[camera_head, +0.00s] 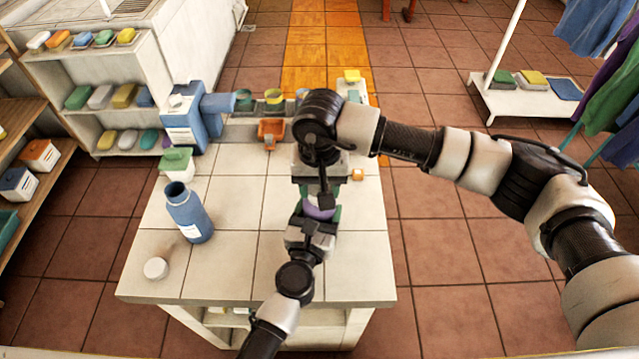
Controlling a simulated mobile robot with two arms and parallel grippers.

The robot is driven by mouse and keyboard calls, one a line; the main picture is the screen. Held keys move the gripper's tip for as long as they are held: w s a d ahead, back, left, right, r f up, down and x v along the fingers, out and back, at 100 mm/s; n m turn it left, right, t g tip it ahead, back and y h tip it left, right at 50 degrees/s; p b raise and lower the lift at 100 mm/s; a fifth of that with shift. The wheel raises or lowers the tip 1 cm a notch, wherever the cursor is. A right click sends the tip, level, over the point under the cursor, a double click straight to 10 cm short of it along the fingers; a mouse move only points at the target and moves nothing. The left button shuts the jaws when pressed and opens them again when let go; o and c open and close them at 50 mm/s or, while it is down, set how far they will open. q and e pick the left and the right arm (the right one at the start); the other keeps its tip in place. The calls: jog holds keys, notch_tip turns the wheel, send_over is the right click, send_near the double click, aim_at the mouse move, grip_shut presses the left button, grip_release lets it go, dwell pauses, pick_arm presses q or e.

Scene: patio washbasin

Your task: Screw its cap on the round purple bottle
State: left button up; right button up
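The round purple bottle (319,210) shows only as a small purple patch near the middle of the white-tiled counter. My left gripper (318,216) comes in from the front edge, its green-padded fingers on either side of the bottle, and appears shut on it. My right gripper (321,190) points down directly over the bottle, close to the left one. Its fingertips are mostly hidden by its own wrist, so I cannot tell whether it holds a cap. The bottle's top is hidden. A white round cap (155,268) lies on the counter at the front left.
An open blue bottle (190,212) stands at the counter's left, with a green-lidded white container (177,162) behind it. A blue dispenser-like object (184,120), an orange box (271,130) and small cups stand at the back. The counter's front and right are mostly clear.

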jog(key=m, duration=2.8)
jog(key=shift+m, duration=0.3)
jog(key=m, duration=0.8)
jog(key=shift+m, duration=0.4)
jog(key=o, duration=1.1)
jog(key=shift+f, duration=0.1)
